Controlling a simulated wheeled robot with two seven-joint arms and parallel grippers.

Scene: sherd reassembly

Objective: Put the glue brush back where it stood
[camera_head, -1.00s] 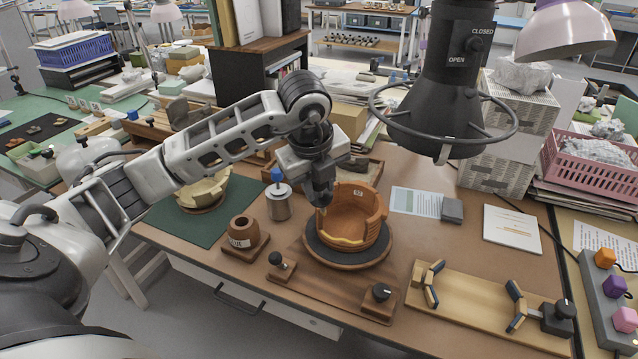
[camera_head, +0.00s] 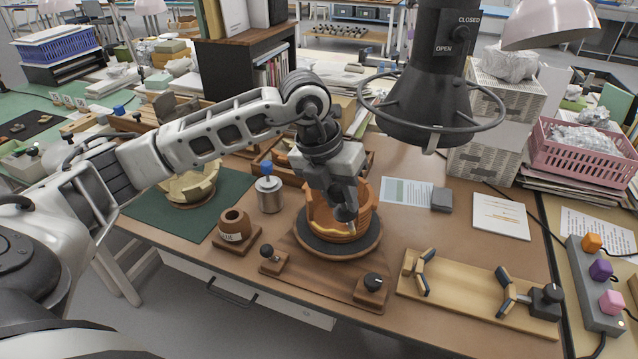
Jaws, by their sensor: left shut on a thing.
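My left gripper (camera_head: 345,212) reaches down over the brown reassembled pot (camera_head: 364,212), at its near broken rim. It is shut on a thin thing that its fingers almost wholly hide, taken to be the glue brush. The pot stands on a dark round turntable (camera_head: 312,243) and shows a yellow-orange line along its near broken edge. The brown glue pot (camera_head: 236,222) with a label stands on a small wooden base to the left of the turntable, and no brush stands in its opening. My right gripper is out of view.
A metal can with a blue top (camera_head: 269,194) stands behind the glue pot. Knobbed wooden blocks (camera_head: 372,290) lie in front of the turntable. A wooden clamp board (camera_head: 470,290) lies to the right. A black lamp-like hood with a ring (camera_head: 430,110) hangs above the table.

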